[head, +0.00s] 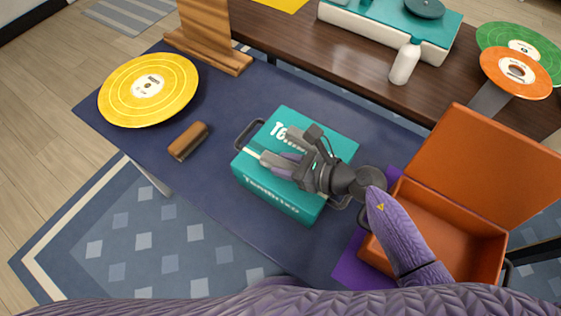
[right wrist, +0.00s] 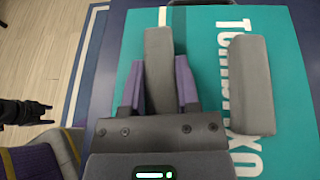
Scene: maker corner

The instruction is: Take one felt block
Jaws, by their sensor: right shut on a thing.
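Two grey felt blocks show at the teal case (head: 335,148). My right gripper (right wrist: 158,90) is shut on one long grey felt block (right wrist: 158,62), its purple-padded fingers on either side. The held block also shows in the head view (head: 273,161), over the case lid; whether it still touches the lid I cannot tell. The second felt block (right wrist: 251,85) lies on the lid to the right of the held one in the right wrist view. My left gripper (right wrist: 45,113) shows small at the left of that view, its tips apart and empty.
An open orange case (head: 440,225) stands to the right on the dark blue table (head: 225,100). A brown brush-like block (head: 188,141) and a yellow record (head: 148,90) lie left. A white bottle (head: 404,62) and a record player (head: 390,25) stand behind.

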